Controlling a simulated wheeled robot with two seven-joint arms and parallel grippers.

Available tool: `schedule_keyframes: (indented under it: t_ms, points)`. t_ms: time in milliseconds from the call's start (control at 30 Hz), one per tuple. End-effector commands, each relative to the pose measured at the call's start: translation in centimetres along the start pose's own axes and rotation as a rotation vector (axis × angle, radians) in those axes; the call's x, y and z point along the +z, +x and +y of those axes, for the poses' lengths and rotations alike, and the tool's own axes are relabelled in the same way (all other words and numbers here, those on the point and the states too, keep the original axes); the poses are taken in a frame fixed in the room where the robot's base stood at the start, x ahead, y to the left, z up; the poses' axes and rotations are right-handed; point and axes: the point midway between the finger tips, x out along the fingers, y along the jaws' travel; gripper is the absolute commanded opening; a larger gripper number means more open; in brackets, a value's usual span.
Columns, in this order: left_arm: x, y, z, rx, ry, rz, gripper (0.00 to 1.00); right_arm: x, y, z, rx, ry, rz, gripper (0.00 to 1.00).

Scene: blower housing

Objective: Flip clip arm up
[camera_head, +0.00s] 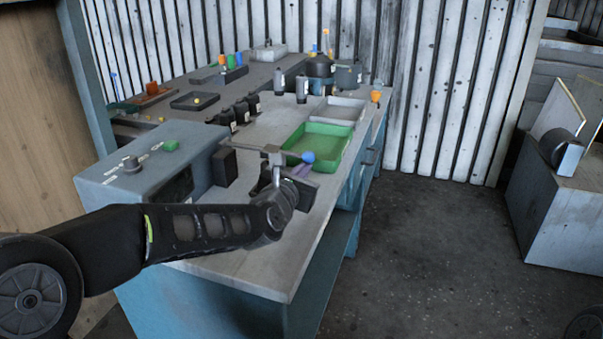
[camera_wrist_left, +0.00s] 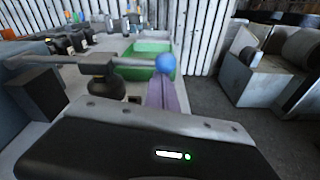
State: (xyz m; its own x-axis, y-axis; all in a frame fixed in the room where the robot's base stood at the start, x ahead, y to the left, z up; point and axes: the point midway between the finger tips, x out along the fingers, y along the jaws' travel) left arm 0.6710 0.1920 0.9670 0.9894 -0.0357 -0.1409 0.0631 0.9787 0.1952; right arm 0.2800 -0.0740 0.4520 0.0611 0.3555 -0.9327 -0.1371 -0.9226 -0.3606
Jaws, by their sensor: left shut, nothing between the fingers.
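The clip arm (camera_head: 250,148) is a grey bar with a blue ball (camera_head: 308,157) at its right end. It lies about level over the front of the bench, on a post. In the left wrist view the arm (camera_wrist_left: 98,61) runs across to the blue ball (camera_wrist_left: 165,64), just beyond my gripper's body. My left gripper (camera_head: 287,187) is shut and empty, just below and in front of the ball; its fingertips are hard to make out. A narrow purple piece (camera_wrist_left: 168,97) shows below the ball; I cannot tell what it belongs to. My right gripper is not in view.
A blue-grey control box (camera_head: 140,175) stands left of the arm. A green tray (camera_head: 325,143) and a grey tray (camera_head: 338,109) lie behind it. Black bottles (camera_head: 240,110) and a black block (camera_head: 224,166) stand nearby. The bench (camera_head: 260,275) is clear at its front edge.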

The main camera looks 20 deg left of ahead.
Motion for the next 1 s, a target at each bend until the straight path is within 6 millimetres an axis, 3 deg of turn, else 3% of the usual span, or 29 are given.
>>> schedule_keyframes:
  t_ms: [567,767,1000]
  points:
    - [0.8,-0.1,0.1,-0.005,-0.04,-0.001,0.0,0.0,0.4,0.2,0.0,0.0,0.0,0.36]
    - [2.7,-0.4,0.5,-0.017,-0.131,-0.004,0.0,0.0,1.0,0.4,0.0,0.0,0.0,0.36]
    - [6.5,-1.0,1.7,-0.043,-0.309,-0.005,0.0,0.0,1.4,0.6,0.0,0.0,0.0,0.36]
